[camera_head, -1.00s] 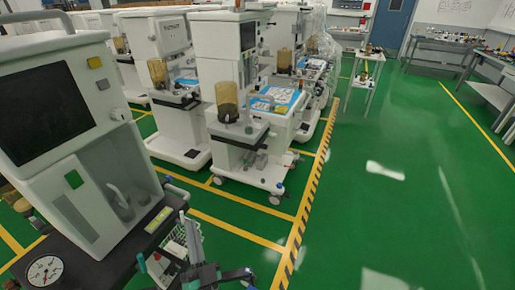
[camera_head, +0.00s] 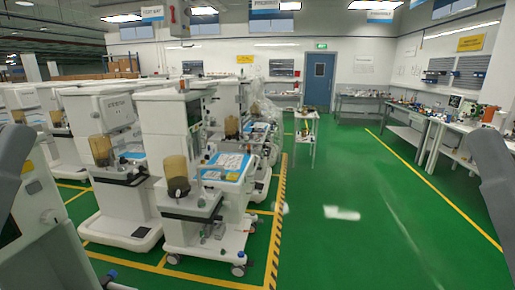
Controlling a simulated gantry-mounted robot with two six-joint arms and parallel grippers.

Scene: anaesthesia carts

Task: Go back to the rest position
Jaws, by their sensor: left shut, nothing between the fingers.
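My left gripper (camera_head: 110,284) barely shows as a small dark piece at the bottom edge, lower left. It is shut with nothing held; most of it is cut off by the frame. A grey link of my left arm stands at the left edge and one of my right arm at the right edge. My right gripper is out of the picture.
The nearest anaesthesia cart (camera_head: 45,245) is close at lower left. Several white carts, including a front one (camera_head: 205,220), stand behind it. A striped floor line (camera_head: 276,240) borders them. The green floor (camera_head: 370,240) is open; a workbench (camera_head: 440,140) lines the right.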

